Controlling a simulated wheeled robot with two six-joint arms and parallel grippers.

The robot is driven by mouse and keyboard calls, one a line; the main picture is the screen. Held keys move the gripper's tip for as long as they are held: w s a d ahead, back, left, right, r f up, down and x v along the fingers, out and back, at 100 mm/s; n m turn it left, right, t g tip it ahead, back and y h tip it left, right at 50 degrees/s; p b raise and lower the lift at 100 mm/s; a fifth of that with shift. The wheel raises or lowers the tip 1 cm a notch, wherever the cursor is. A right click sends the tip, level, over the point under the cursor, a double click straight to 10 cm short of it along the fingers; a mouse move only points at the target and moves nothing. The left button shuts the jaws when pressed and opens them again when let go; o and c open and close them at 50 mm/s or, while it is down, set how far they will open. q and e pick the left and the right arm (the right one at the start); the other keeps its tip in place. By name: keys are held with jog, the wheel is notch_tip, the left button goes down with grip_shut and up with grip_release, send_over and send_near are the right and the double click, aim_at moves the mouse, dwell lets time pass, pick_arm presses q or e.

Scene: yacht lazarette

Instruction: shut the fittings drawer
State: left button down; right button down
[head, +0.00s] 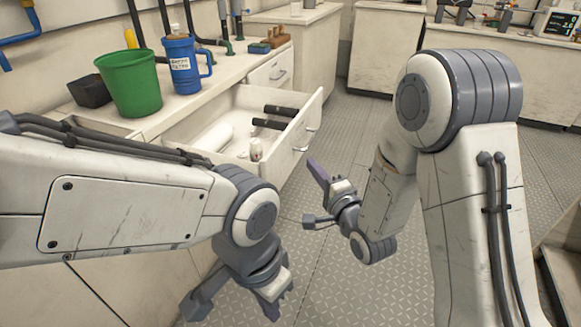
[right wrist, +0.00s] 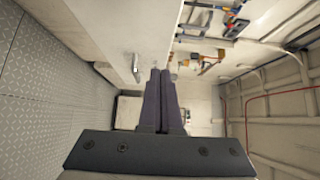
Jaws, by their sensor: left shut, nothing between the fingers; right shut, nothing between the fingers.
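Inside lie black-gripped items (head: 281,110), a white roll and a small white bottle (head: 256,149). My right gripper (head: 316,168) is shut and empty, just to the right of the drawer front and apart from it as far as I can see. Its closed fingers also show in the right wrist view (right wrist: 162,100), beside a pale panel with a handle. My left gripper (head: 203,298) is shut and empty, low in front of the cabinet.
On the countertop stand a green bucket (head: 131,83), a blue jug (head: 184,65), a black bin (head: 90,91) and a wooden block (head: 274,37). Another drawer (head: 268,76) beyond is closed. The patterned metal floor (head: 335,115) is clear right of the open drawer.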

aim_at(284, 145)
jog(key=w+a, duration=0.5)
jog(key=shift+w+a+b, duration=0.1)
jog(key=shift+b, duration=0.3)
jog(key=shift+w+a, duration=0.15)
jog(key=shift+a, duration=0.25)
